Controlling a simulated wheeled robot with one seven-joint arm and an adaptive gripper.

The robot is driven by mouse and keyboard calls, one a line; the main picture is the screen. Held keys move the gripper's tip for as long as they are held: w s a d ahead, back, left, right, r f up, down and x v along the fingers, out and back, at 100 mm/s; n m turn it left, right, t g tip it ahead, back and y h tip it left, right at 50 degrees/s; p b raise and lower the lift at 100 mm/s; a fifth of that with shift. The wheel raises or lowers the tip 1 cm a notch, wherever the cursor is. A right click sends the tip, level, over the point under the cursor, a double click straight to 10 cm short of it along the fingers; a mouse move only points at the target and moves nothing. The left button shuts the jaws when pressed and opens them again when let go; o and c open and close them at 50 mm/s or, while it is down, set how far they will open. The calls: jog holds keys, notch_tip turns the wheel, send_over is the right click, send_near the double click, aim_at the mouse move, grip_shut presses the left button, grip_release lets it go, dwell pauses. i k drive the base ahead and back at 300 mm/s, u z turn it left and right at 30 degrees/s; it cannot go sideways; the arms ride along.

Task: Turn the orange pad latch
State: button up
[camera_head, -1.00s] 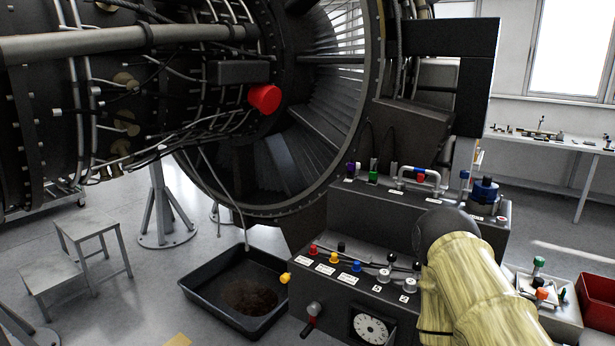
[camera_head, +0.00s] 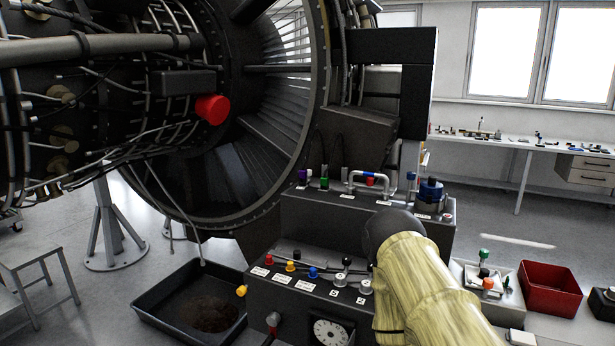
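A small orange knob (camera_head: 488,283) stands on a pale block (camera_head: 462,272) at the lower right, near a green knob (camera_head: 484,254) and a black one. I cannot tell for certain whether this orange knob is the pad latch. A yellow-orange knob (camera_head: 241,290) also sticks out from the left side of the dark control box (camera_head: 262,292). My arm, in a pale yellow sleeve with a dark rounded joint, reaches up at the lower right, between the control box and the pale block. My gripper is not visible.
A red bin (camera_head: 549,288) stands right of the pale block. A black drip tray (camera_head: 165,318) lies on the floor at left, below the large engine (camera_head: 330,130). A white bench (camera_head: 520,143) runs along the back wall. Open floor lies between the bench and the red bin.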

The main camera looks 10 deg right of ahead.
aim_at(487, 283)
jog(key=z, duration=0.7)
